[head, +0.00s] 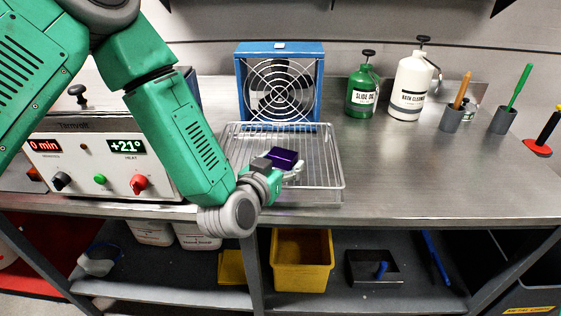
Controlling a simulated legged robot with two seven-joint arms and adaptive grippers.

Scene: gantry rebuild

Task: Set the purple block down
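The purple block (284,157) is a small dark purple box near the middle of the head view. My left gripper (288,166) comes in from the left and has its pale fingers at the block, shut on it. The fingers are partly hidden by the block and the wrist. The block and gripper appear over the wire rack (323,184) on the bench; the gap below them is hard to judge. My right gripper is not in view.
A blue-framed fan (241,85) stands behind the rack. A heater box with displays (110,183) is at left. Green (361,92) and white (411,85) bottles stand at back right, with tool holders beyond. The steel bench (430,175) is clear right of the rack.

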